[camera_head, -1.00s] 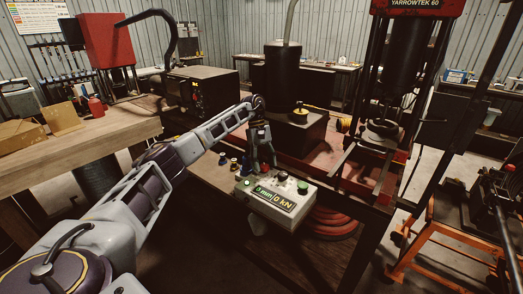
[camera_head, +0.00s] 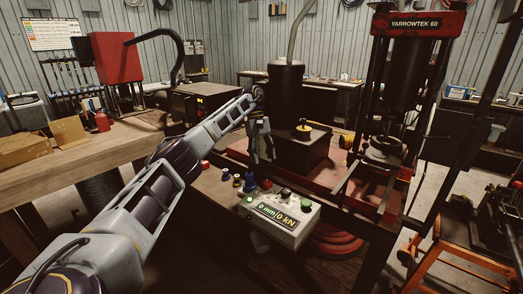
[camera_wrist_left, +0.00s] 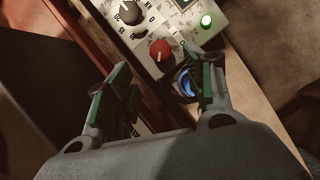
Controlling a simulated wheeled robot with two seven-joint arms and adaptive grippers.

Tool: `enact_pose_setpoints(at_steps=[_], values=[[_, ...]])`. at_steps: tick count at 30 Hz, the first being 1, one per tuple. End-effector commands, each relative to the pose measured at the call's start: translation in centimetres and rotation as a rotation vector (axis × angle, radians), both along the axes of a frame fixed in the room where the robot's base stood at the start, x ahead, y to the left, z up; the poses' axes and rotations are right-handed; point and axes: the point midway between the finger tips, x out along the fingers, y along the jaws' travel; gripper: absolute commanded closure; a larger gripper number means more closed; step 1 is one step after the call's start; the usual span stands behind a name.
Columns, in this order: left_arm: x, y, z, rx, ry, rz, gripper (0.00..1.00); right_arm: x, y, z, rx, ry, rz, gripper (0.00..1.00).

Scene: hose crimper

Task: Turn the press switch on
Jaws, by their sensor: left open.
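The grey control box (camera_head: 277,230) hangs at the press bench's front edge, with a lit display reading 0 mm and 0 kN. On it are a red knob (camera_head: 267,184), a black knob (camera_head: 286,192) and a green button (camera_head: 306,205). The left wrist view shows the red knob (camera_wrist_left: 160,50), the black dial (camera_wrist_left: 127,11) and a glowing green light (camera_wrist_left: 207,20). My left gripper (camera_head: 262,157) is open and empty, above and behind the box. In the wrist view its fingers (camera_wrist_left: 157,88) point towards the panel, apart from the red knob.
The red press (camera_head: 415,24) stands at right, a dark cylinder (camera_head: 286,90) behind. A wooden bench (camera_head: 80,167) fills the left.

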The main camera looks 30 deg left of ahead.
Motion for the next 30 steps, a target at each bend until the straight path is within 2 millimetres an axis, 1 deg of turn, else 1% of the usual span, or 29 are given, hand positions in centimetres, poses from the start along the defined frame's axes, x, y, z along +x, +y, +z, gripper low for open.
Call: enact_pose_setpoints(at_steps=[6, 12, 30], values=[[0.3, 0.4, 1.3, -0.001, -0.001, -0.001, 0.46, 0.0, 0.0, 0.0, 0.0, 0.0, 0.0, 0.6], [0.4, 0.7, 2.0, -0.001, -0.001, -0.001, 0.46, 0.0, 0.0, 0.0, 0.0, 0.0, 0.0, 0.6], [0.4, 0.8, 2.1, -0.001, -0.001, -0.001, 0.46, 0.0, 0.0, 0.0, 0.0, 0.0, 0.0, 0.6]])
